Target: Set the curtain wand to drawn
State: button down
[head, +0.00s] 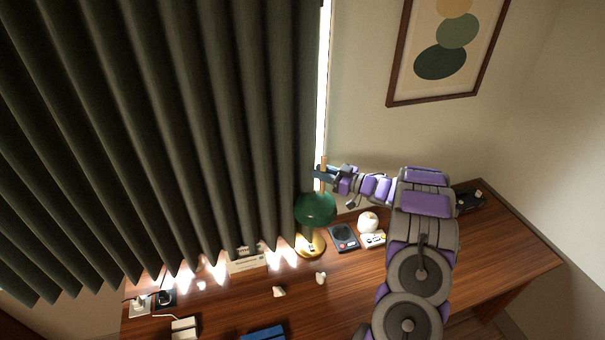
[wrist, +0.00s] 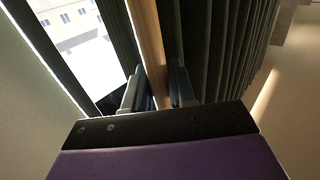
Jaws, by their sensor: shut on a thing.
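The curtain wand (head: 323,165) is a thin light-wood rod hanging at the right edge of the dark green curtain (head: 170,120). It also shows in the wrist view (wrist: 147,40), running down between the fingers. My gripper (head: 320,172) is shut on the wand, and its fingers (wrist: 158,88) sit on either side of it in the wrist view. The curtain covers most of the window. A narrow bright strip of window (head: 323,80) shows at its right edge, and the wrist view shows glass with a building outside (wrist: 75,35).
A wooden desk (head: 420,262) lies below. A green lamp (head: 315,208) with a brass base stands just under my gripper. A dark scale-like device (head: 343,237), a white round object (head: 368,222) and a small clock-like box (head: 373,240) are nearby. A framed picture (head: 447,45) hangs on the wall.

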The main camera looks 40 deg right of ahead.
jog(key=d, duration=0.1)
jog(key=s+d, duration=0.1)
jog(key=d, duration=0.1)
jog(key=s+d, duration=0.1)
jog(key=d, duration=0.1)
jog(key=shift+r, duration=0.15)
jog(key=shift+d, duration=0.15)
jog(key=c, duration=1.4)
grip_release()
jog(key=shift+d, duration=0.1)
jog(key=o, duration=0.3)
jog(key=shift+d, duration=0.3)
jog(key=shift+a, duration=0.2)
